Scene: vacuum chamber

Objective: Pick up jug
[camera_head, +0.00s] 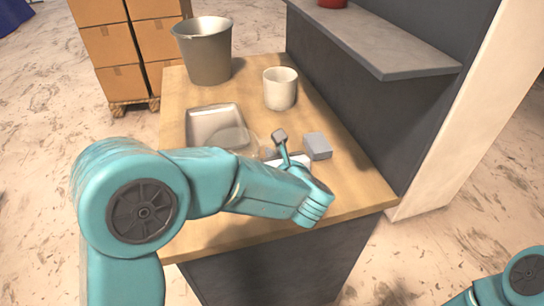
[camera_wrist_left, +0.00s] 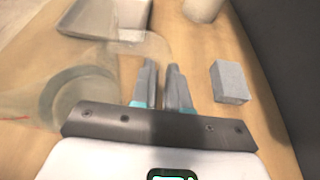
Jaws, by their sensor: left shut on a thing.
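A clear, see-through jug (camera_wrist_left: 82,92) lies left of my left fingers in the left wrist view, with its round rim faintly visible. In the head view the jug (camera_head: 236,139) shows faintly beside the tray, partly behind my left arm. My left gripper (camera_head: 275,145) is low over the wooden counter. Its two grey fingers (camera_wrist_left: 161,82) are shut on the jug, at what looks like its handle side; the exact contact is hard to see through the clear material. My right gripper is out of view; only part of that arm shows at the lower right.
A grey square tray (camera_head: 214,112) is behind the jug. A white cup (camera_head: 280,90) and a grey bucket (camera_head: 206,55) stand farther back. A grey block (camera_head: 317,146) sits just right of my left gripper. A dark wall with a shelf (camera_head: 395,55) bounds the counter's right side.

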